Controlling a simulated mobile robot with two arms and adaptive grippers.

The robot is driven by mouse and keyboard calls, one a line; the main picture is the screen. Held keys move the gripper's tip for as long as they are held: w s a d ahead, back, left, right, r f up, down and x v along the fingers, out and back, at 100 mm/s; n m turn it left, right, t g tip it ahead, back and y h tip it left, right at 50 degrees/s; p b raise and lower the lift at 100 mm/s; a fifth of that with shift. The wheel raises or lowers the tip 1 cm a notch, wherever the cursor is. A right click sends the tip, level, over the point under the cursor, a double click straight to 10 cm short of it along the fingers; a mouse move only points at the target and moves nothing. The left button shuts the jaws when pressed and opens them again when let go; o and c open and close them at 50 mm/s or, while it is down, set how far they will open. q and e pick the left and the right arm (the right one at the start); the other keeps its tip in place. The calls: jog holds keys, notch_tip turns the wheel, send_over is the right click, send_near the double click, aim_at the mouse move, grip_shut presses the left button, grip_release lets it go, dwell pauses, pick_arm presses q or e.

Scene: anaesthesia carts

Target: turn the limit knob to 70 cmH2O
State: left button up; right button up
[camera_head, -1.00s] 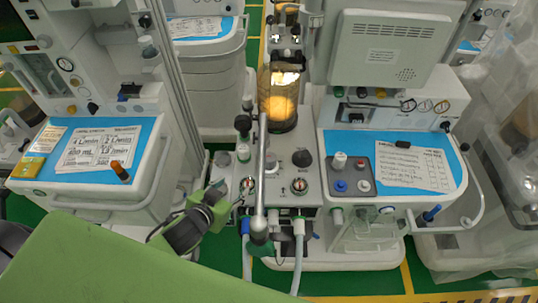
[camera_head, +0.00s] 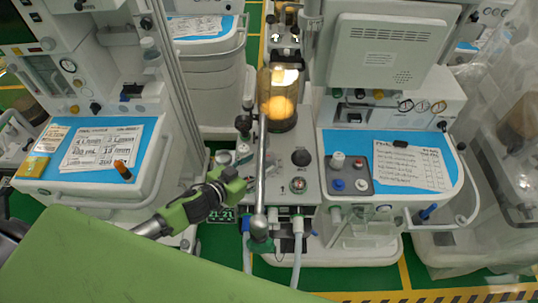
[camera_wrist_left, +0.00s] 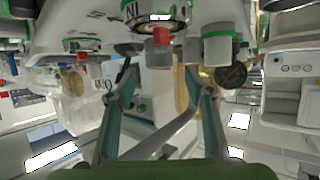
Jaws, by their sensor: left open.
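The grey machine block (camera_head: 310,207) stands in the middle of the head view. A black knob (camera_head: 301,157) sits on its top, with a round metal-rimmed fitting (camera_head: 298,184) below it. No limit scale is readable, so I cannot tell which knob is the limit knob. My left gripper (camera_head: 240,185) is at the block's left front, over where a similar fitting sits; that fitting is hidden. In the left wrist view my left gripper (camera_wrist_left: 165,78) is open, with nothing visible gripped. Grey knobs with green rings (camera_wrist_left: 218,47) and a red part (camera_wrist_left: 161,35) are beyond its fingers.
A metal post (camera_head: 260,170) rises close to the right of my left gripper. A glass cylinder with amber contents (camera_head: 281,100) stands behind. Hoses (camera_head: 297,260) hang in front. Carts with blue tops stand left (camera_head: 145,145) and right (camera_head: 445,145).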

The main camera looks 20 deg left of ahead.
aim_at(269, 156)
pick_arm(q)
jog(key=x, duration=0.6)
jog(key=shift+w+d+f, duration=0.1)
jog(key=shift+w+d, duration=0.1)
jog(key=shift+w, duration=0.05)
jog(key=shift+p, duration=0.3)
jog(key=c, duration=1.1)
